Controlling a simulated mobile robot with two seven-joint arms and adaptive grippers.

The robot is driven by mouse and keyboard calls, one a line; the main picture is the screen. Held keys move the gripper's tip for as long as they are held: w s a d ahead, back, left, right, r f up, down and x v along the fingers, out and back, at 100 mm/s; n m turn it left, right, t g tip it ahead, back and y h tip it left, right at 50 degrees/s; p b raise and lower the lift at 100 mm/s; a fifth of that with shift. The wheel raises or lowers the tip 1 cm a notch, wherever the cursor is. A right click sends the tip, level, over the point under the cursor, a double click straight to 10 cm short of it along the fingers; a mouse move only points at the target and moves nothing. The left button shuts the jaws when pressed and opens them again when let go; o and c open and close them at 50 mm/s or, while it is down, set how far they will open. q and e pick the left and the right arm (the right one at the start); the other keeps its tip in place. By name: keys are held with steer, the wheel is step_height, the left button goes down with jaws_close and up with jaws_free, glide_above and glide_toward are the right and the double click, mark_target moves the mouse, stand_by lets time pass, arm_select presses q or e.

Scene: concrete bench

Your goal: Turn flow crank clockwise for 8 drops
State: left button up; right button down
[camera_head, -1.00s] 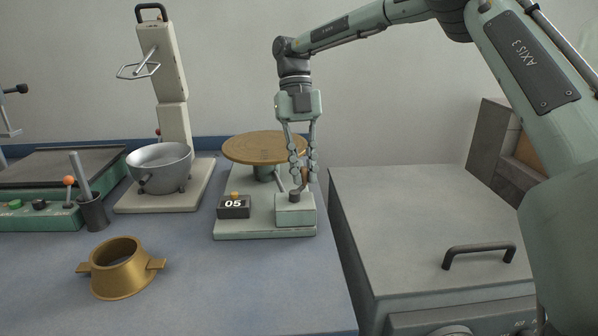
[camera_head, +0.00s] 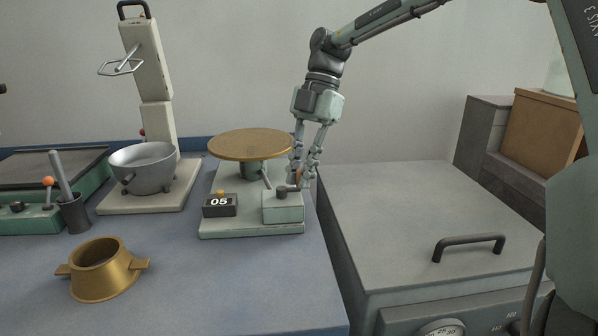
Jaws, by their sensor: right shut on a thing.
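The flow crank (camera_head: 283,192) sits on a pale green block at the right of a small machine (camera_head: 222,229). The machine carries a round wooden-looking disc (camera_head: 250,145) and a black counter (camera_head: 220,204) that reads 05. My right gripper (camera_head: 297,180) points down at the crank's handle, with its fingers closed on it. The fingers hide most of the handle. No drops can be made out. My left gripper is not in view.
A brass ring with two lugs (camera_head: 103,270) stands on the blue bench at the front left. A grey bowl (camera_head: 143,167) sits on a stand behind it. A grey lidded box with a black handle (camera_head: 468,246) stands right of the machine.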

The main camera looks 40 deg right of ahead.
steer(key=m, duration=0.1)
steer(key=m+t, duration=0.1)
steer(key=shift+s+a+m, duration=0.3)
steer(key=shift+s+m, duration=0.1)
steer(key=shift+s+a+m+t+b, duration=0.1)
steer(key=shift+a+m+t+b, duration=0.1)
steer(key=shift+m, duration=0.3)
steer(key=shift+s+a+m+t+b, duration=0.1)
steer(key=shift+m+t, duration=0.1)
steer(key=shift+m, duration=0.3)
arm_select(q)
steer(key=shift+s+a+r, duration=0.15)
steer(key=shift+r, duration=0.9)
arm_select(e)
steer(key=shift+s+a+m+t, duration=0.15)
steer(key=shift+m+t, duration=0.15)
steer(key=shift+m, duration=0.4)
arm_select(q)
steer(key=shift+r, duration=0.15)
arm_select(e)
steer(key=c, duration=1.5)
jaws_free()
